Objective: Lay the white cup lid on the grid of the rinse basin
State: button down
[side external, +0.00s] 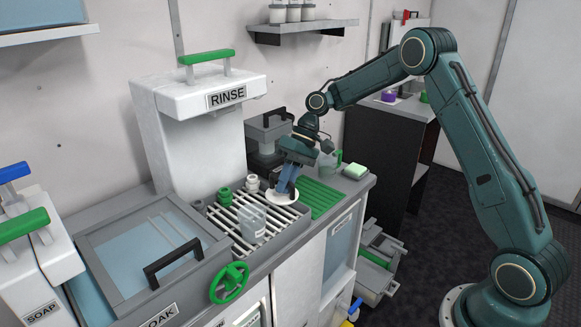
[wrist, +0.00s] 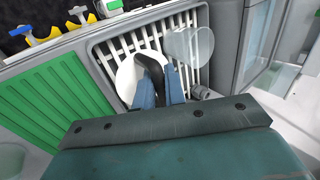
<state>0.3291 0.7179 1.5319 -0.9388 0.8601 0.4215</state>
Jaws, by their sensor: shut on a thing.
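The white cup lid (side external: 283,199) is a round white disc at the right end of the rinse basin's grid (side external: 243,231), near the green ribbed board. My gripper (side external: 287,186) points down and is shut on the lid. In the wrist view, the blue fingers (wrist: 160,90) stand on either side of a dark curved piece over the lid (wrist: 127,76). The lid lies over the white bars of the grid (wrist: 106,57). I cannot tell if it touches them. The fingers hide part of the lid.
Green (side external: 225,196) and white (side external: 252,183) fittings stand at the grid's back edge. A green ribbed board (side external: 318,197) lies to the right. The RINSE tower (side external: 200,130) rises behind.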

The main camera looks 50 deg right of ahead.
aim_at(286, 197)
jog(key=shift+f, duration=0.55)
jog(key=shift+f, duration=0.1)
jog(key=shift+f, duration=1.9)
jog(key=shift+f, duration=0.1)
jog(key=c, duration=1.5)
grip_release()
jog(key=v, duration=1.2)
jog(key=shift+a+r, duration=0.1)
jog(key=shift+r, duration=0.15)
